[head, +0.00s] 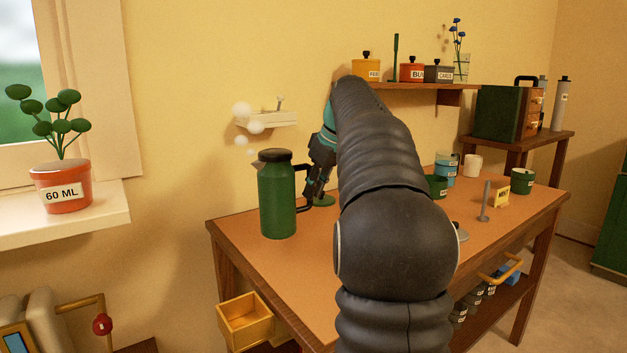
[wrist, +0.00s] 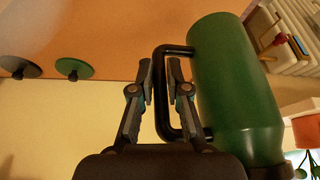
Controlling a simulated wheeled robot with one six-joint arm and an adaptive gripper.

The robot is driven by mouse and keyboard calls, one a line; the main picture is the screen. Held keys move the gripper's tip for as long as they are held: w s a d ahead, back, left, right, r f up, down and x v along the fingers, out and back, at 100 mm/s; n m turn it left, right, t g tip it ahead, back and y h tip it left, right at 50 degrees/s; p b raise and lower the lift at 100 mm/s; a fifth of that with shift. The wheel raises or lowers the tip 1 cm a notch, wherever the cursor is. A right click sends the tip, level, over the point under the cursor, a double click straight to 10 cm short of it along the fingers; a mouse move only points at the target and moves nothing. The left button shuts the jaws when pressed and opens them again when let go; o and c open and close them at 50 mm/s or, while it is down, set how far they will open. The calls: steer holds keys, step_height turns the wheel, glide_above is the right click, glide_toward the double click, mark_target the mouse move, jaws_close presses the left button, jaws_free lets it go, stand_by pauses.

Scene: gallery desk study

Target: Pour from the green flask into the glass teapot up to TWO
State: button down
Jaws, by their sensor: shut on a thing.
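The green flask (head: 277,200), with a dark lid, is upright at the left end of the desk in the head view. I cannot tell whether its base touches the desk top. My gripper (head: 311,190) is at its right side, shut on the black handle. In the wrist view the fingers of my gripper (wrist: 159,78) lie on both sides of the handle bar, beside the green flask (wrist: 235,90). I do not see the glass teapot or a TWO mark; my arm covers the middle of the desk.
The wooden desk (head: 305,245) has bare room in front of the flask. A wall shelf (head: 420,87) holds canisters. A yellow drawer (head: 245,318) sticks out at left.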

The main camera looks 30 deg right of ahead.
steer(key=shift+s+f+b, duration=0.1)
steer(key=shift+f+b, duration=1.65)
steer(key=shift+f, duration=0.45)
steer(key=shift+f+b, duration=0.35)
steer(key=shift+f, duration=0.25)
steer(key=c, duration=1.1)
jaws_free()
steer(key=shift+r+p, duration=2.1)
steer(key=shift+r, duration=1.9)
